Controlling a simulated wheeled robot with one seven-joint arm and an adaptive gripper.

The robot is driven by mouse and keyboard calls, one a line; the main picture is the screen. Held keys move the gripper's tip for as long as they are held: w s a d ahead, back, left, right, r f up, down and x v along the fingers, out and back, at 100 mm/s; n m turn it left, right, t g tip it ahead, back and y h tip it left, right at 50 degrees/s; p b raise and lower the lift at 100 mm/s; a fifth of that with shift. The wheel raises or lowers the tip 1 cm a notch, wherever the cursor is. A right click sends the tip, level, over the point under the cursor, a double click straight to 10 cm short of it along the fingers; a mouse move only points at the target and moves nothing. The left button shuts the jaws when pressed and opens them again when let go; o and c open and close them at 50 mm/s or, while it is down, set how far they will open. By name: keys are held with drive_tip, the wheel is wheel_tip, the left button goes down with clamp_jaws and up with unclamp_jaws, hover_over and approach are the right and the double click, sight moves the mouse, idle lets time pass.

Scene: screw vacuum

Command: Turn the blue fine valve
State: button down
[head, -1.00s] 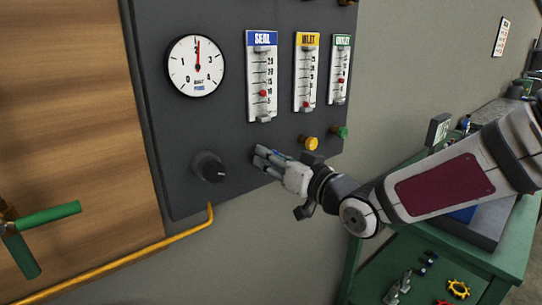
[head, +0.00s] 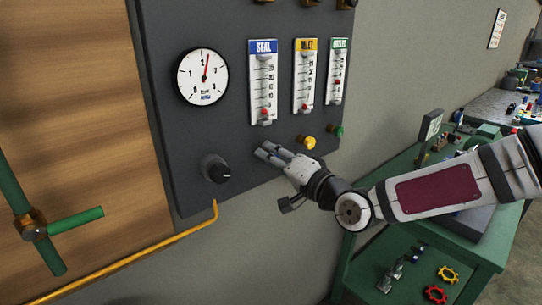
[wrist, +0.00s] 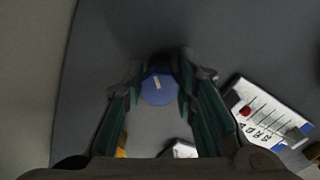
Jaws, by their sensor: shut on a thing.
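The blue fine valve (wrist: 160,89) is a round blue knob with a pale mark on its face, seen in the wrist view between my fingers. My gripper (wrist: 160,78) is shut on it, one finger on each side. In the head view my gripper (head: 264,151) reaches the dark panel (head: 240,20) below the SEAL flow meter (head: 263,80), and its fingers hide the blue knob. The red float in the SEAL meter sits low on its scale.
A yellow knob (head: 308,142) and a green knob (head: 337,131) are close to the right of my gripper. A black knob (head: 216,170) is to its left, under a round gauge (head: 201,77). A green bench (head: 400,225) stands at the right.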

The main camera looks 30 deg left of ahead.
drive_tip(key=shift+m, duration=0.5)
drive_tip(key=c, duration=1.3)
unclamp_jaws()
drive_tip(key=v, duration=1.2)
drive_tip(key=shift+f, duration=0.1)
